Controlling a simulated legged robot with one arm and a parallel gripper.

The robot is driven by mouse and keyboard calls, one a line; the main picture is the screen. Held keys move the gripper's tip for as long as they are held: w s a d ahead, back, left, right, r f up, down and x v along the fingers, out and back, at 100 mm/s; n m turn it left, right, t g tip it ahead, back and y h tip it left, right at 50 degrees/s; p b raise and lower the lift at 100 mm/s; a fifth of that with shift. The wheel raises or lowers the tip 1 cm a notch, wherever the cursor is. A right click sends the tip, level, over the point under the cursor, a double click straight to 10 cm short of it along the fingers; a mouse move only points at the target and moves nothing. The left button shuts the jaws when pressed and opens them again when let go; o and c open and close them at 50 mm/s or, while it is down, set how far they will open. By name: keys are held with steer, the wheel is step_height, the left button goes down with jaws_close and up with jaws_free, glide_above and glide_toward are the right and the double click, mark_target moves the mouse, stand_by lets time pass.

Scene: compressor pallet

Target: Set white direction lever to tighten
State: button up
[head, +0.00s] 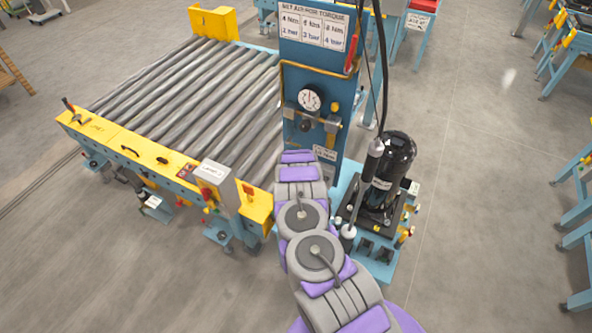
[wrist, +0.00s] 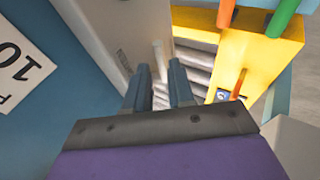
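In the wrist view, a slim white upright piece, likely the white direction lever (wrist: 158,55), shows just beyond my fingertips, in line with the gap between them. It stands close to the edge of a pale grey panel with small print (wrist: 110,35). My gripper (wrist: 161,75) has two dark blue fingers, slightly apart, with nothing clearly held between them. I cannot tell whether they touch the white piece. In the head view my arm reaches toward the blue gauge panel (head: 315,60); my gripper and the lever cannot be made out there.
A yellow part with orange and green handles (wrist: 285,15) is close on the right in the wrist view. A blue surface with a white label (wrist: 20,70) fills the left. The head view shows a roller conveyor (head: 185,90) and a black compressor (head: 385,175) beside my arm.

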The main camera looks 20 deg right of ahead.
steer(key=p+v, duration=0.9)
steer(key=v, duration=0.6)
steer(key=shift+a, duration=0.2)
steer(key=shift+s, duration=0.1)
stand_by(0.4)
